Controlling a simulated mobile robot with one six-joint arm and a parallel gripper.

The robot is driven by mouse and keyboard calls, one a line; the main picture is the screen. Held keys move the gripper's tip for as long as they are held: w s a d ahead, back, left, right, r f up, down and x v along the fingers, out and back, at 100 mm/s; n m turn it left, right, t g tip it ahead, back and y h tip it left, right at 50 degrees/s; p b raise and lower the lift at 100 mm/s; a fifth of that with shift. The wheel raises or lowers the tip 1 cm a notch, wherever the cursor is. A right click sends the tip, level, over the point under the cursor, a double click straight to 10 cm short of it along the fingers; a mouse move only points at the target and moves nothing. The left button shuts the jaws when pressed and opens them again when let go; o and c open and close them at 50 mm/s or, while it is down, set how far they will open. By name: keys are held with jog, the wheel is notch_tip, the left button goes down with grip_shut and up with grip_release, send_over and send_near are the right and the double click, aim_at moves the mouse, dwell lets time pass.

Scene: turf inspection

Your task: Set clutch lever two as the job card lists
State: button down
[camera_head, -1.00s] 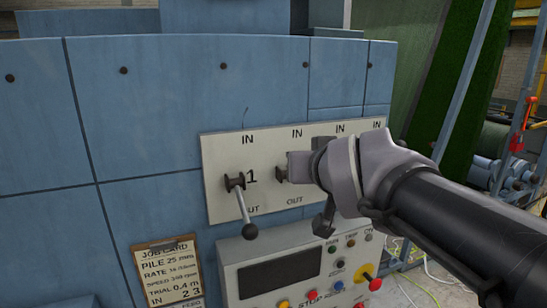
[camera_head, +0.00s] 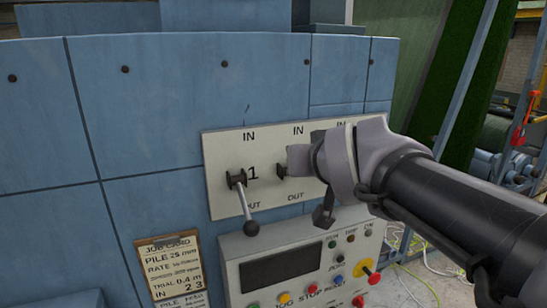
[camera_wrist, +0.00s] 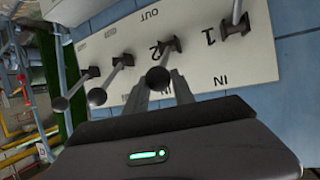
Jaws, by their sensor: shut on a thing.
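The lever panel (camera_head: 228,200) is a cream plate with IN along the top and OUT along the bottom. Clutch lever two (camera_wrist: 157,77) has a dark round knob, which sits between the fingertips of my gripper (camera_wrist: 164,84). My gripper is shut on this lever. In the wrist view its shaft leans from its pivot toward the IN side. In the head view my gripper (camera_head: 303,158) and wrist hide most of the lever. The job card (camera_head: 173,272) on a clipboard reads PILE 25 mm, TRIAL 0.4 m and IN 2 3; some lines are too small.
Lever one (camera_head: 247,207) hangs toward OUT, left of my gripper. Two more levers, with knobs (camera_wrist: 97,97) and (camera_wrist: 60,103), stand close on the other side. A control box (camera_head: 238,275) with a dark screen, buttons and a yellow-red switch juts out below.

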jog(key=shift+f, duration=0.15)
jog(key=c, duration=1.1)
grip_release()
jog(key=shift+o, duration=0.2)
jog(key=shift+a, duration=0.15)
jog(key=shift+s+r, duration=0.25)
jog(key=shift+s, duration=0.05)
jog(key=a+v, duration=0.1)
jog(key=v, duration=1.6)
jog(key=s+f+m+g+b, duration=0.1)
jog(key=s+f+g+b, duration=0.1)
jog(key=f+b, duration=1.2)
jog(key=s+f+m+g+b, duration=0.2)
jog(key=s+f+b, duration=0.3)
jog(key=f+b, duration=0.9)
jog(key=s+f+m+g+y+b, duration=0.1)
jog(key=f+b, duration=1.3)
jog(key=f, duration=2.8)
jog(key=s+g, duration=0.2)
jog(key=shift+s+d+f+m+g+b, duration=0.2)
jog(key=shift+s+f+m+g+b, duration=0.1)
jog(key=shift+f+m+b, duration=0.1)
